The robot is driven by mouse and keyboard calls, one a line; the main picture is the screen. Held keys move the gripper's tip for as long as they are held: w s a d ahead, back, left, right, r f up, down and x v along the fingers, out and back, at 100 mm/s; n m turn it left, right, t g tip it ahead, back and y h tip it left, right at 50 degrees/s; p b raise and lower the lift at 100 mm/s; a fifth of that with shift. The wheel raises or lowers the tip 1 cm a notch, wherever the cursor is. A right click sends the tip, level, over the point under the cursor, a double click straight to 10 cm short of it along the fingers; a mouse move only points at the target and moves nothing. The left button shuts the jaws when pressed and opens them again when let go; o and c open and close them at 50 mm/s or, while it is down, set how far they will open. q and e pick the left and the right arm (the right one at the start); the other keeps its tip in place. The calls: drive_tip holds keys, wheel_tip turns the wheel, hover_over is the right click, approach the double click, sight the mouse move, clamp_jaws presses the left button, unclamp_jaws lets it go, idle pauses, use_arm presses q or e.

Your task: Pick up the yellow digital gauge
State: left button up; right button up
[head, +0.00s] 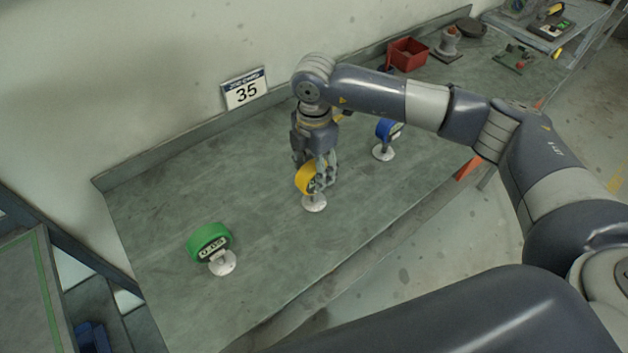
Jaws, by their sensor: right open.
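The yellow digital gauge (306,178) stands upright on its white base (314,203) in the middle of the green-grey workbench (165,200). My right gripper (318,180) points down over it from above. Its fingers are open, with the gauge's upper part between or right beside them; I cannot tell whether they touch it. The fingers hide part of the gauge's face. My left gripper is not in view.
A green gauge (209,240) stands at the front left and a blue gauge (386,131) at the back right. Bench between green and yellow gauges is clear.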

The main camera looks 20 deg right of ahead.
clamp_jaws()
drive_tip(key=shift+r, duration=0.1)
